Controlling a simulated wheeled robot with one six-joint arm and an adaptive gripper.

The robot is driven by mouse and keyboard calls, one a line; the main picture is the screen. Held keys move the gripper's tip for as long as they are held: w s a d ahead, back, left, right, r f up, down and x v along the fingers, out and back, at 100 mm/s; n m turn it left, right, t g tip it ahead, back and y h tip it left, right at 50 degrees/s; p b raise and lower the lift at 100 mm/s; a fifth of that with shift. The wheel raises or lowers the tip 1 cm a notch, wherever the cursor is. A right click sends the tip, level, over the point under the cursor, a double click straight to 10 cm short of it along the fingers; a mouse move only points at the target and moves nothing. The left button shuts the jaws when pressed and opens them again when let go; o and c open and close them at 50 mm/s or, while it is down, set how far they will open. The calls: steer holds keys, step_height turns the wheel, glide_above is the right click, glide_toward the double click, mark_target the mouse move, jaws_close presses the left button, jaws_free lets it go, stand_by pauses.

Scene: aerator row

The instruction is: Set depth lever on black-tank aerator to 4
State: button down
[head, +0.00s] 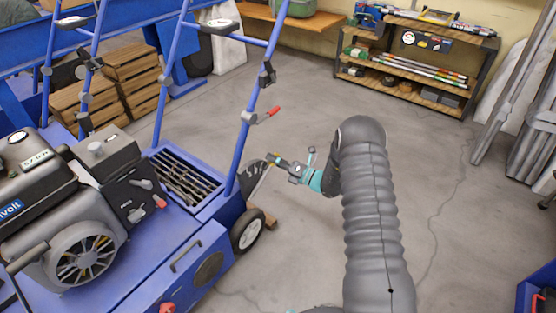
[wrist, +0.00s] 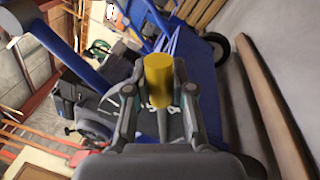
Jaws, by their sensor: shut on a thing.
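The blue aerator (head: 190,245) with a dark engine and tank (head: 28,160) fills the left of the head view. A black plate (head: 254,178) with pale markings sits at its right rear side, above a wheel. My gripper (head: 280,161) reaches this plate from the right. In the wrist view my gripper (wrist: 158,92) is shut on a yellow cylindrical knob (wrist: 158,78), which lies between both fingers. A thin grey shaft (wrist: 162,124) shows below the knob. The markings are too small to read, so I cannot tell the lever's setting.
The wheel (head: 247,230) stands below. A shelf (head: 410,65) is at the back wall. The floor (head: 460,230) to the right is mostly clear.

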steer(key=shift+f, duration=0.1)
steer(key=c, duration=1)
jaws_free()
steer(key=shift+o, duration=0.2)
steer(key=shift+d, duration=0.1)
steer(key=v, duration=1.2)
